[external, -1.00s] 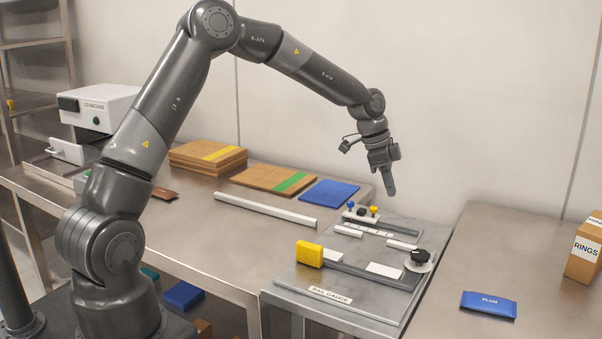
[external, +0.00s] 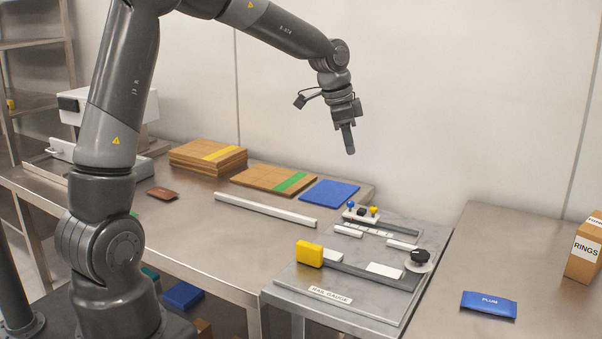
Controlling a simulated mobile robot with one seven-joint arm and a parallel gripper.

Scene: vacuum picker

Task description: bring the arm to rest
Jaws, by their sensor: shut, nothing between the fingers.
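My gripper (external: 349,144) hangs in the air at the end of my arm, pointing down. It is above the back of the bench, in front of the wall and higher than the blue flat piece. Its fingers are shut with nothing between them. It touches nothing. My arm (external: 285,32) reaches up and over from the left, and its top joint is cut off by the upper edge of the picture.
Below are a blue sheet (external: 329,192), cardboard stacks (external: 207,157) and a white bar (external: 266,209). The rail gauge plate (external: 318,281) carries a yellow block (external: 309,254) and black knob (external: 420,256). The air around my gripper is clear.

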